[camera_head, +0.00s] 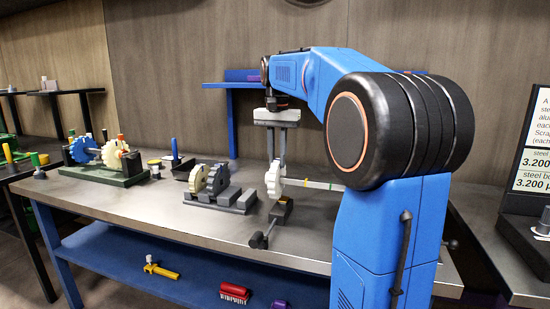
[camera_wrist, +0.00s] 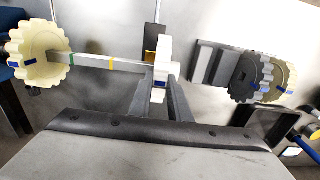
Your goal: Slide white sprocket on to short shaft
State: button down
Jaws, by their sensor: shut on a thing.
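The white sprocket (camera_head: 273,180) stands upright, nearly edge-on, between the fingers of my gripper (camera_head: 276,167). In the wrist view, the white sprocket (camera_wrist: 161,62) is edge-on with a small blue mark. My gripper is shut on it. A pale bar-like shaft (camera_head: 314,184) with coloured bands runs from beside it to the right. In the wrist view this shaft (camera_wrist: 95,62) runs left into a cream sprocket (camera_wrist: 22,48). I cannot tell whether the held sprocket is around the shaft or against its end. Nor can I tell whether this is the short shaft.
A grey stand (camera_head: 228,197) with cream and dark sprockets is left of my gripper. A vise (camera_head: 280,211) sits below it at the bench edge. A green-based gear assembly (camera_head: 104,174) is farther left. Bare bench (camera_head: 150,208) lies in front of the stand.

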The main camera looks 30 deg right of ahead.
jog(key=shift+s+d, duration=1.55)
jog(key=shift+s, duration=0.45)
jog(key=shift+s+d, duration=1.55)
jog(key=shift+s, duration=0.4)
jog(key=shift+s+d, duration=1.55)
jog(key=shift+s, duration=0.45)
dwell(0.4)
jog(key=c, duration=1.6)
grip_release()
jog(key=shift+o, duration=0.2)
notch_tip(320, 180, up, 17)
jog(key=shift+a+r, duration=0.15)
jog(key=shift+r, duration=0.05)
